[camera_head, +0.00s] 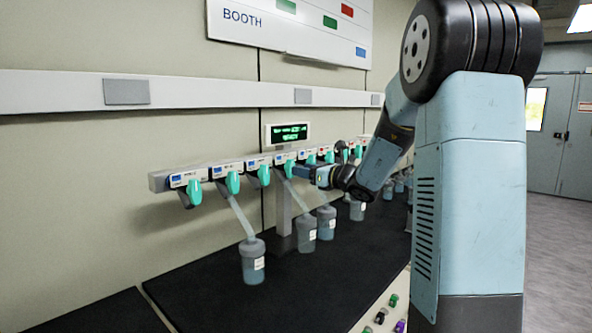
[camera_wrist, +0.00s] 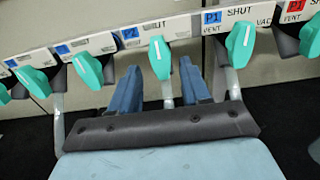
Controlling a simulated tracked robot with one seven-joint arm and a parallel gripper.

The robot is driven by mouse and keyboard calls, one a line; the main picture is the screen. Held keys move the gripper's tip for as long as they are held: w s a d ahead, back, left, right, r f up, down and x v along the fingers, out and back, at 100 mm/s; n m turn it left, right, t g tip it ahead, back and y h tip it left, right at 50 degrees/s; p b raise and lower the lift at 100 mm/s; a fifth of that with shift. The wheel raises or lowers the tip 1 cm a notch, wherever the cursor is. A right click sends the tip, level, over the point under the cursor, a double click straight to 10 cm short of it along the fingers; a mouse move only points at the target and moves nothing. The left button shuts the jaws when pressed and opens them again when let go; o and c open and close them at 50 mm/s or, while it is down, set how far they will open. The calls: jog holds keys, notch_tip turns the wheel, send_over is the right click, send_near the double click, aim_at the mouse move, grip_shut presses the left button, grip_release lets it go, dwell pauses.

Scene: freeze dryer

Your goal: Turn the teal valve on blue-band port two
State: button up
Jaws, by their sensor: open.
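A row of teal valves sits on a white manifold rail (camera_head: 158,182). In the wrist view, one teal valve (camera_wrist: 160,57), its blue band (camera_wrist: 130,33) to its left, lies ahead of the gap between my fingers. The number on that band is too small to read for sure. The blue-band port to its right is marked P1 (camera_wrist: 211,17), with its own teal valve (camera_wrist: 241,42). My gripper (camera_wrist: 160,72) is open and empty, one finger either side of the middle valve's line; contact cannot be told. In the head view, my gripper (camera_head: 301,171) is at the rail.
Other teal valves (camera_wrist: 88,70) stand close on both sides; a red-band port (camera_wrist: 295,7) is at the right. Flasks (camera_head: 254,266) hang below on tubes over a black bench mat (camera_head: 200,290). A small green display (camera_head: 288,133) stands behind the rail.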

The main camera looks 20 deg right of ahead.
aim_at(290, 168)
jog(key=shift+x, duration=2)
grip_shut()
